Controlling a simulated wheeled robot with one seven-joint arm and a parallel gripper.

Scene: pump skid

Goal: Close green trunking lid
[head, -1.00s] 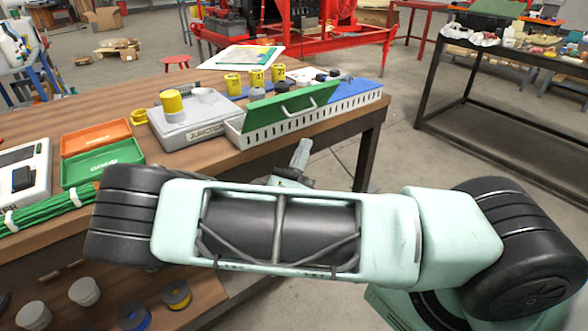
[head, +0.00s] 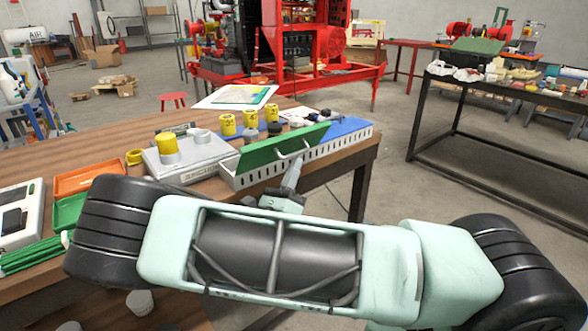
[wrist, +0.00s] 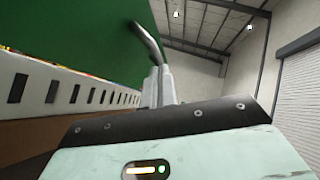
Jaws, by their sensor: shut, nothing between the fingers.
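The green trunking lid (head: 262,153) stands tilted up over the white slotted trunking (head: 318,152) at the table's near edge. A grey bar handle (head: 294,151) is on the lid's outer face. My gripper (head: 292,174) is shut and empty, in front of the trunking's slotted wall and just below the handle. In the wrist view, the lid (wrist: 70,35) fills the upper left, with its handle (wrist: 148,42) just beyond my shut fingertips (wrist: 158,86). The slotted wall (wrist: 60,90) runs along the left. I cannot tell whether the fingers touch the handle.
A grey junction box (head: 180,160) with a yellow cap stands left of the trunking. Several yellow cylinders (head: 228,124) stand behind it. Orange and green trays (head: 88,178) lie further left. The floor (head: 385,190) right of the table is clear.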

